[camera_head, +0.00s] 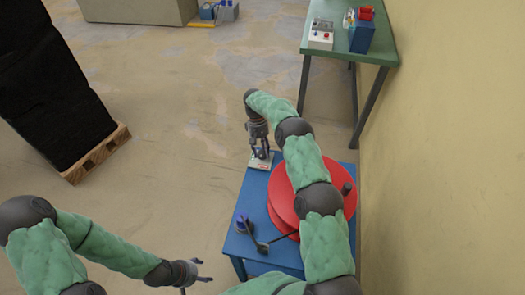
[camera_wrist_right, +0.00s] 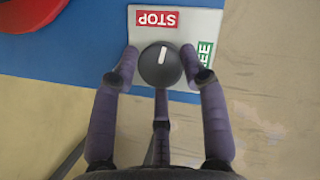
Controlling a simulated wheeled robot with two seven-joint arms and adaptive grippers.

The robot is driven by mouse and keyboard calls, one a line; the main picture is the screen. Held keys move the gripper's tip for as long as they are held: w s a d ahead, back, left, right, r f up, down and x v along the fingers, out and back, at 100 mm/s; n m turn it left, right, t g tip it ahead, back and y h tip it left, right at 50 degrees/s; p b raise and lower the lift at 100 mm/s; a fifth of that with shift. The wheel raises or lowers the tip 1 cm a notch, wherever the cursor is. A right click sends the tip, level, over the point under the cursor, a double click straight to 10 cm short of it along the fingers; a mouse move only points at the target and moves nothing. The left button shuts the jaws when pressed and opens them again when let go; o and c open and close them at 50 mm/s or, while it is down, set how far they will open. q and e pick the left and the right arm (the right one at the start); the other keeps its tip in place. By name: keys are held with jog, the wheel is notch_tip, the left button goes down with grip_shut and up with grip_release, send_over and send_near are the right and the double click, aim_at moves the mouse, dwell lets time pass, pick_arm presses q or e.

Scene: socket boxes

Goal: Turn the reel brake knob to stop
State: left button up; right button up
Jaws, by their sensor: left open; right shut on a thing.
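The reel brake knob (camera_wrist_right: 161,66) is round and dark with a white pointer mark. It sits on a white plate (camera_wrist_right: 203,22) with a red STOP label (camera_wrist_right: 157,18) and a green label, partly covered, reading "EE" (camera_wrist_right: 205,52). The pointer mark faces the STOP label. My right gripper (camera_wrist_right: 160,58) is shut on the knob, one finger on each side. In the head view the right gripper (camera_head: 260,154) is over the plate (camera_head: 261,164) at the blue table's far edge. My left gripper (camera_head: 205,271) is open and empty, left of the table.
The blue table (camera_head: 236,205) carries a red reel (camera_head: 284,196), partly hidden by my right arm, and a small dark-and-blue item (camera_head: 242,224). A green table (camera_head: 340,38) with boxes stands behind, by the wall. A black-wrapped pallet load (camera_head: 50,90) is at left. The middle floor is clear.

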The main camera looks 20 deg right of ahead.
jog(key=shift+s+a+f+n+h, duration=0.15)
jog(key=shift+a+n+h, duration=0.1)
jog(key=shift+n, duration=0.35)
jog(key=shift+s+a+n+h, duration=0.15)
jog(key=shift+n+h, duration=0.1)
jog(key=shift+n, duration=0.35)
jog(key=shift+f, duration=0.1)
jog(key=o, duration=1.1)
jog(key=shift+d+r, duration=0.1)
jog(key=shift+r, duration=0.1)
jog(key=shift+w+d+r, duration=0.1)
jog(key=shift+w+r, duration=0.15)
jog(key=shift+r, duration=0.15)
jog(key=shift+v, duration=5.55)
